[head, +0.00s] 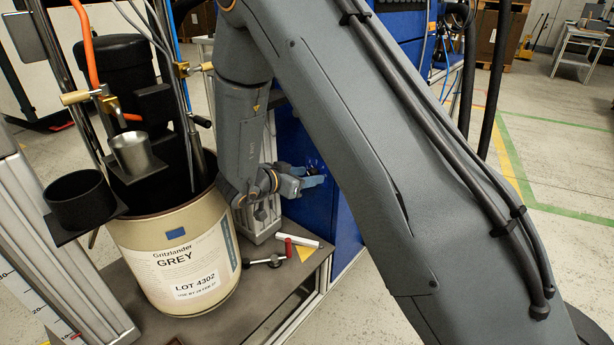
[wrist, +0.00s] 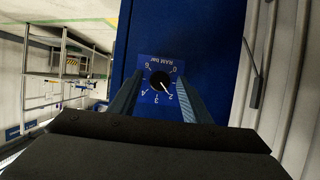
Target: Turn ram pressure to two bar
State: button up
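The ram pressure dial (wrist: 160,81) is a round black knob on the blue panel, with white numbers that appear upside down in the wrist view. A light mark on the knob points down and right, toward the 2. My gripper (wrist: 160,78) is open, with one finger on each side of the knob and a visible gap to it on both sides. In the head view my gripper (head: 315,177) is at the side of the blue cabinet (head: 338,212). The knob is hard to make out there.
A cream drum (head: 172,262) labelled GREY stands on a dark platform (head: 258,300) to the left of the cabinet. Open floor lies to the right.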

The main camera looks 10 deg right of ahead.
jog(key=shift+f+m+t+b, duration=0.15)
jog(key=shift+m+t+b, duration=0.2)
jog(key=shift+b, duration=1.25)
jog(key=r+p+v, duration=0.1)
jog(key=p+v, duration=0.1)
jog(key=v, duration=0.6)
notch_tip(320, 180, up, 8)
jog(key=d+n+y+p, duration=0.3)
jog(key=n+y+p, duration=0.25)
jog(key=y, duration=0.35)
jog(key=s+d+r+n+g+p, duration=0.1)
jog(key=s+d+r+g+p, duration=0.1)
jog(key=s, duration=0.6)
jog(key=s+d+r+n+g+y+p, duration=0.1)
jog(key=s+d+r+g+p, duration=0.1)
jog(key=s, duration=0.6)
jog(key=s+d+r+n+g+y+p, duration=0.1)
jog(key=s+d+r+g+p, duration=0.1)
jog(key=s, duration=0.6)
jog(key=shift+s+d+g+p, duration=0.2)
jog(key=shift+d+g+p, duration=0.2)
jog(key=shift+d, duration=0.6)
jog(key=shift+r, duration=0.1)
